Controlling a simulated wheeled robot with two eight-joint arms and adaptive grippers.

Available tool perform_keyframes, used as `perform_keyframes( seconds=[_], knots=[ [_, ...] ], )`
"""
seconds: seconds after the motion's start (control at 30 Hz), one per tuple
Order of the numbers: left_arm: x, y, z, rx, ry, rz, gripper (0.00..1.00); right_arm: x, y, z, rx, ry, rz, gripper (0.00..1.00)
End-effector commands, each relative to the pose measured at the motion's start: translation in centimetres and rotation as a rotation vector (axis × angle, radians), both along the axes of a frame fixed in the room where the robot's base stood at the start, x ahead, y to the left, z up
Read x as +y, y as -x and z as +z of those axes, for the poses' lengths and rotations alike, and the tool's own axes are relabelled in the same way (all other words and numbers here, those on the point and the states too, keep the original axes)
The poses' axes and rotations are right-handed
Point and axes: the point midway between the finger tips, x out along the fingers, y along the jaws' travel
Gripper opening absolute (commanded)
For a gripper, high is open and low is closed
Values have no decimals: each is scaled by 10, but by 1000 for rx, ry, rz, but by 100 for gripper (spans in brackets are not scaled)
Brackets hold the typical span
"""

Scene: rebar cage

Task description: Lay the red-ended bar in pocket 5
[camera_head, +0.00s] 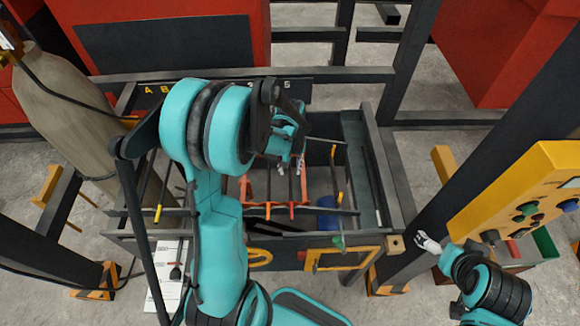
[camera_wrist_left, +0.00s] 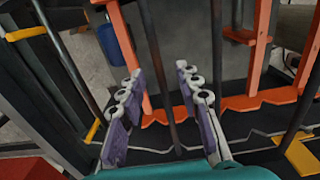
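My left gripper (camera_head: 286,160) is above the work frame, partly hidden by its own wrist. In the left wrist view its purple-and-white fingers (camera_wrist_left: 162,108) are apart. A dark bar (camera_wrist_left: 158,65) runs between them in the picture, with gaps at both sides; its end colour is hidden there. In the head view, a thin bar with a red-looking end (camera_head: 292,211) lies across the orange notched rack (camera_head: 252,204), below the left gripper. I cannot tell if it is the same bar. Pocket 5 cannot be made out clearly. My right gripper (camera_head: 428,243) is at the lower right, away from the rack; its opening is unclear.
Yellow-ended bars (camera_head: 158,212) lie at the frame's left and right. A yellow control box (camera_head: 530,200) and dark posts stand at right. A tan gas cylinder (camera_head: 72,115) stands at left.

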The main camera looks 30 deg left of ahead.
Motion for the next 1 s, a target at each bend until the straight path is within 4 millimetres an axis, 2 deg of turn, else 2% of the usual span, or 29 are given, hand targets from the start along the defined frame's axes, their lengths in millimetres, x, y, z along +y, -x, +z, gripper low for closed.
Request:
perform_keyframes(
  seconds=[0.23, 0.37, 0.8, 1.0],
  knots=[
    [0, 0, 1, 0, 0, 0, 34, 0, 0, 0, 0, 0, 0, 100],
    [0, 0, 11, 0, 0, 0, 34, 0, 0, 0, 0, 0, 0, 100],
    [0, 0, 99, 0, 0, 0, 34, 0, 0, 0, 0, 0, 0, 100],
    [0, 0, 118, 0, 0, 0, 34, 0, 0, 0, 0, 0, 0, 100]
  ],
)
